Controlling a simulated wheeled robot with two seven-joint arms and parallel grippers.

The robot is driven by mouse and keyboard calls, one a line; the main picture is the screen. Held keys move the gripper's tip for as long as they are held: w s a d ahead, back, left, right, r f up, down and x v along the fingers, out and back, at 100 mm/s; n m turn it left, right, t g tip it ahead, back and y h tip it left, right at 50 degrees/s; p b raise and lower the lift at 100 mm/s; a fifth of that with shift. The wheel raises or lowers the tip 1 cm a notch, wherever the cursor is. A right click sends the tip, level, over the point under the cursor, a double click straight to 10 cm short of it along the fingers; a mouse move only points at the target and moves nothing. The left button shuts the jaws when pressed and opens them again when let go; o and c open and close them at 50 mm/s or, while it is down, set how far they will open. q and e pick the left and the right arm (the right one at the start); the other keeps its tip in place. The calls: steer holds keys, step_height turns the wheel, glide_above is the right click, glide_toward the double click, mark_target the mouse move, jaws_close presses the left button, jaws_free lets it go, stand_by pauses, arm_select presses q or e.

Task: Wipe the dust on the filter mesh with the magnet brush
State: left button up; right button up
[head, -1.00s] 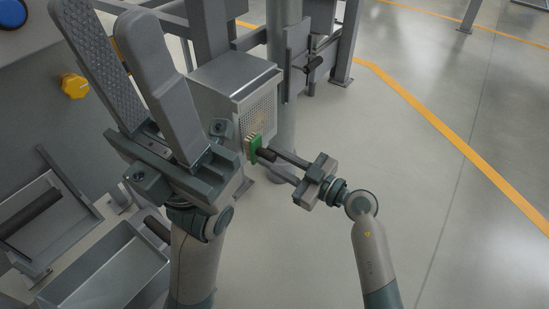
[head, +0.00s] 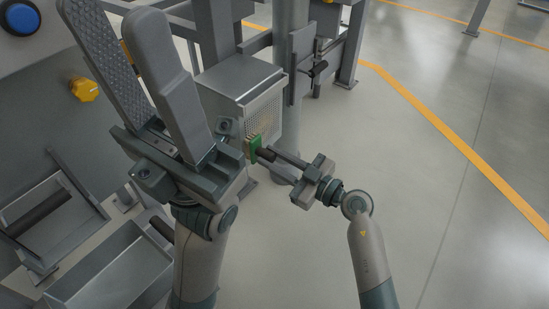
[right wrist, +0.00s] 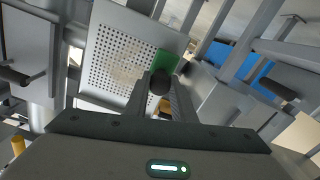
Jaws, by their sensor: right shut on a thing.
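The filter mesh (head: 266,112) is a perforated plate on the front of a grey metal box, with a faint brownish dust patch on it. It also shows in the right wrist view (right wrist: 112,72). The magnet brush has a green head (head: 252,144) and a black handle, seen end-on in the right wrist view (right wrist: 160,82). My right gripper (head: 274,160) is shut on the handle. The green head is at the mesh's lower edge in the head view; I cannot tell whether it touches. My left gripper (head: 115,18) is open and empty, left of the box.
Metal trays (head: 108,268) stand at the lower left. A yellow knob (head: 84,89) and a blue button (head: 20,18) are on the grey panel at left. A round post (head: 290,60) stands behind the box. The floor to the right is clear, with an orange line.

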steer(key=shift+w+d+p, duration=0.55)
steer(key=shift+w+d, duration=0.1)
steer(key=shift+w, duration=0.15)
steer(key=shift+w+d+p, duration=0.5)
steer(key=shift+w+d, duration=0.1)
steer(key=shift+w, duration=0.2)
steer(key=shift+w+d+p, duration=0.4)
steer(key=shift+w+d, duration=0.15)
steer(key=shift+w, duration=0.3)
steer(key=shift+w+d+p, duration=0.35)
steer(key=shift+w+d, duration=0.15)
steer(key=shift+w, duration=0.35)
steer(key=shift+w, duration=0.1)
